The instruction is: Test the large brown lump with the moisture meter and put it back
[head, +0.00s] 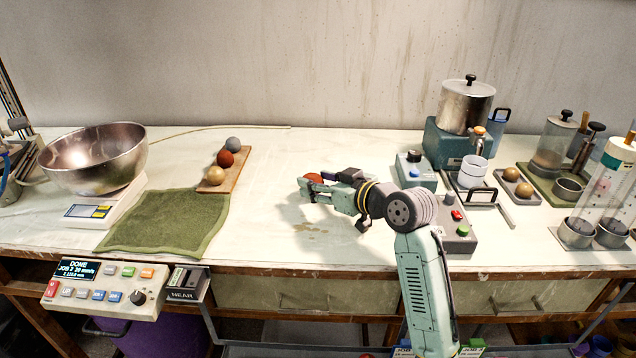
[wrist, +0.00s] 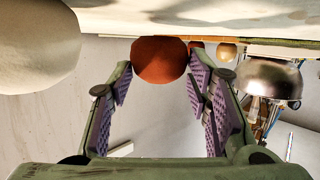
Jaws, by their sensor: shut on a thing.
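My gripper (head: 312,187) is shut on a round reddish-brown lump (head: 313,178), just above or at the middle of the worktop; I cannot tell if the lump touches it. In the wrist view the held lump (wrist: 160,60) sits between the purple finger pads (wrist: 158,88). Another reddish-brown lump (head: 225,158) stands on the wooden board (head: 238,174) at left, between a grey lump (head: 233,144) and a tan lump (head: 215,176). A grey box with a blue button (head: 415,170) and one with red and green buttons (head: 460,236) stand at right. I cannot tell which is the moisture meter.
A steel bowl (head: 95,158) on a scale and a green cloth (head: 165,222) lie at left. A metal pot (head: 466,106), a tray with two tan lumps (head: 518,197) and clear cylinders (head: 605,190) crowd the right. The worktop between board and boxes is mostly clear, with damp spots.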

